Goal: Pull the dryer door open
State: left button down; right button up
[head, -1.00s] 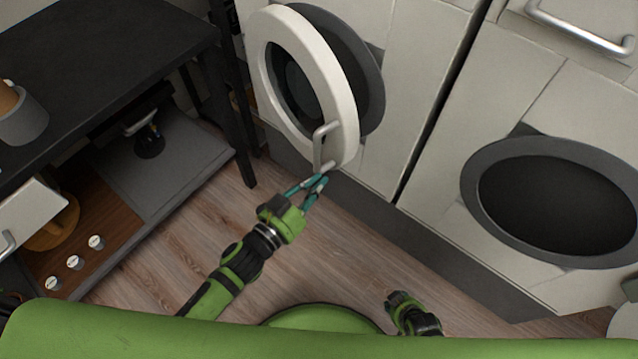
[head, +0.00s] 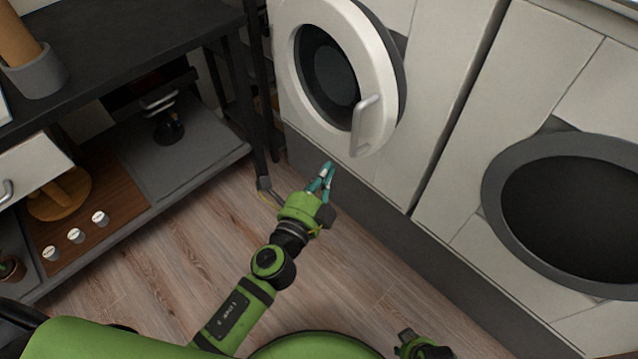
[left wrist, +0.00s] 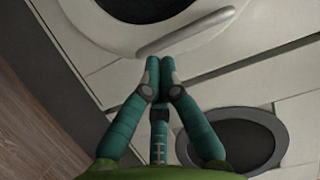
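A round white door (head: 288,75) with a dark window stands slightly ajar on the left appliance; its dark surround shows along the right side. Its silver bar handle (head: 365,125) is at the lower right of the ring, and also crosses the top of the left wrist view (left wrist: 185,32). My left gripper (head: 327,170) is below and left of the handle, apart from it. In the left wrist view its teal fingertips (left wrist: 160,66) are together with nothing between them, just below the handle. My right gripper (head: 420,345) is partly cut off at the bottom edge; its fingers are unclear.
A second appliance with a dark round front (head: 575,210) stands at right. A black table (head: 130,40) with a lower grey shelf (head: 185,160) is at left, its leg close to the door. Wooden floor (head: 190,250) is clear between.

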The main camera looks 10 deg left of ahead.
pick_arm(q)
jog(key=shift+x, duration=2.2)
jog(key=shift+s+a, duration=0.3)
jog(key=shift+a, duration=0.1)
jog(key=shift+s+a+m+h, duration=0.2)
jog(key=shift+s+a+h, duration=0.1)
jog(key=shift+a, duration=0.25)
jog(key=shift+s+a+m+h, duration=0.2)
jog(key=shift+s+a+h, duration=0.1)
jog(key=shift+a, duration=0.25)
